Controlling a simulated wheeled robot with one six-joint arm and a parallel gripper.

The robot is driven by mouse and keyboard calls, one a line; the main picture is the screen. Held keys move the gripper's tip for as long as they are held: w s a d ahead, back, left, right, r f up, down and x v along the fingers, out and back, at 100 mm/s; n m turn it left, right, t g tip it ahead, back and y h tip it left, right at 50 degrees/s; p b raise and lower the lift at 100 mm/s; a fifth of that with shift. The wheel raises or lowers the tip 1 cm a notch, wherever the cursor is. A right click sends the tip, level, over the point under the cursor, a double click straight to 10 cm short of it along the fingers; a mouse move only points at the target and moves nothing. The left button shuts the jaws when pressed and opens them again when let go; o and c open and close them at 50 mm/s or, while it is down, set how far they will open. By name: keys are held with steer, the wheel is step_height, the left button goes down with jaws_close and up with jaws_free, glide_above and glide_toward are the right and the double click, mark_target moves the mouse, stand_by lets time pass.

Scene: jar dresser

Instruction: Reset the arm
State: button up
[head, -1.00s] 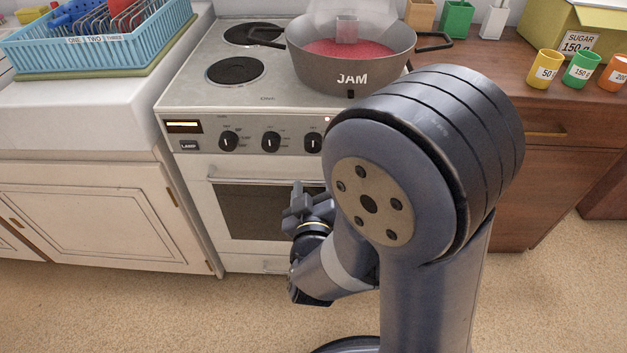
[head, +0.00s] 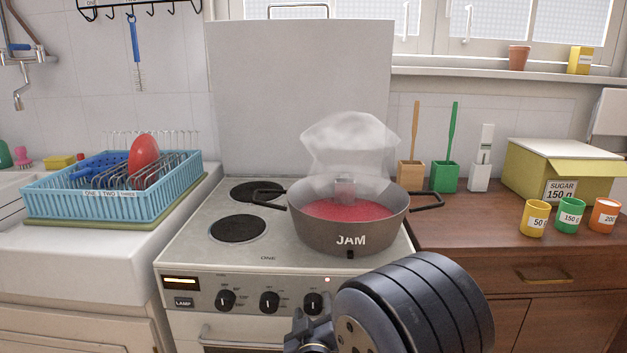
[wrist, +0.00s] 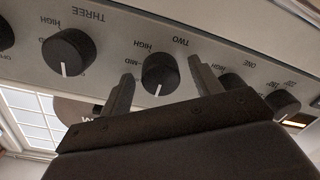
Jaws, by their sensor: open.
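My gripper (wrist: 158,92) is open and empty in the wrist view, its two fingers apart in front of the stove's control panel. A black knob (wrist: 160,74) marked TWO shows between the fingertips, farther off; I cannot tell the exact gap. My arm hides the right part of the stove front.
A pot (head: 340,238) of red jam steams on the stove. A blue dish rack (head: 130,203) stands at left. On the brown dresser (head: 470,244) at right are yellow (head: 534,218), green (head: 570,216) and orange (head: 604,216) cups and a sugar box (head: 520,172).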

steer(key=shift+s, duration=0.1)
stand_by(0.3)
steer(key=s, duration=1)
steer(key=w, duration=1)
steer(key=shift+w, duration=0.25)
steer(key=shift+s+f+m+b, duration=0.1)
steer(key=shift+s+m+b, duration=0.2)
steer(key=shift+m, duration=0.5)
steer(key=m, duration=0.3)
steer(key=shift+w+b, duration=0.1)
steer(key=shift+b, duration=0.3)
steer(key=m, duration=0.4)
steer(key=s+d+r+p, duration=0.1)
steer(key=s+p, duration=0.1)
steer(key=s, duration=0.8)
steer(key=shift+s+r+y, duration=0.3)
steer(key=shift+r, duration=0.1)
steer(key=shift+d, duration=0.1)
